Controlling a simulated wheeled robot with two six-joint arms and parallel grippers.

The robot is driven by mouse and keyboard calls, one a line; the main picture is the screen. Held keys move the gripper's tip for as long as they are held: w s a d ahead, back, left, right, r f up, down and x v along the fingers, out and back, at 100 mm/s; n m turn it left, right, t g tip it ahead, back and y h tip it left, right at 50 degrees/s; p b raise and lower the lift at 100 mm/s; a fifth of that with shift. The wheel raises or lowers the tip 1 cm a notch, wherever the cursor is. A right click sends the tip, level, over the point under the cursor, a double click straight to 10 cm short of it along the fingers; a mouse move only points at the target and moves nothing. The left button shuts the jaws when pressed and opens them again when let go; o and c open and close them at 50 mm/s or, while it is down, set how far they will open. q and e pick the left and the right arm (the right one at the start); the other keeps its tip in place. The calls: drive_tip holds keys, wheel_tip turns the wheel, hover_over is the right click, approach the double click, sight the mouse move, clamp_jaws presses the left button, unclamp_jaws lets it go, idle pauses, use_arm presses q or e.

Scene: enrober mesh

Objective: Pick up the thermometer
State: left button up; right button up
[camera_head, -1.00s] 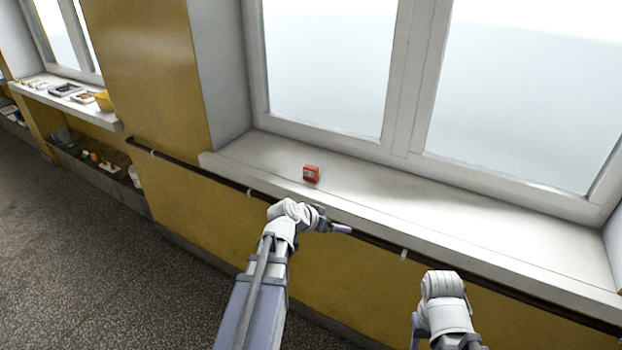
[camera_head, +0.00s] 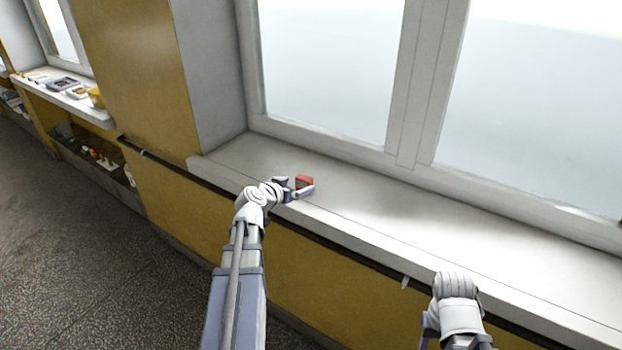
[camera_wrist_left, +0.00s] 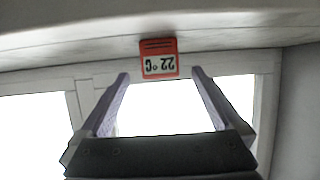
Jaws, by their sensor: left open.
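The thermometer (camera_head: 304,181) is a small red box standing on the white window sill, partly hidden by my left gripper in the head view. In the left wrist view the thermometer (camera_wrist_left: 158,58) appears upside down, with a pale display reading 22 °C. My left gripper (camera_head: 300,189) is at the sill's front edge, right by the thermometer. In the left wrist view my left gripper (camera_wrist_left: 158,75) is open, its two fingers apart, with the thermometer ahead between the fingertip lines. Contact cannot be told. My right arm shows at the lower right; its fingers are not visible.
The window sill (camera_head: 420,220) is bare to the right of the thermometer. The window frame (camera_head: 415,90) rises behind it. A dark rail (camera_head: 350,250) runs along the yellow wall below the sill. A second sill with trays and a yellow container (camera_head: 96,97) is far left.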

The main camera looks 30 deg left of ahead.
sight(309, 179)
use_arm(q)
drive_tip(key=shift+w, duration=0.45)
drive_tip(key=shift+b+x, duration=1.5)
drive_tip(key=shift+x, duration=2.05)
drive_tip(key=shift+w+f, duration=0.1)
drive_tip(key=shift+w, duration=0.25)
use_arm(e)
drive_tip(key=f, duration=0.1)
drive_tip(key=w+f, duration=0.1)
drive_tip(key=f, duration=0.1)
use_arm(q)
drive_tip(key=shift+c, duration=0.2)
use_arm(e)
drive_tip(key=shift+s, duration=0.1)
use_arm(q)
drive_tip(key=c, duration=1.4)
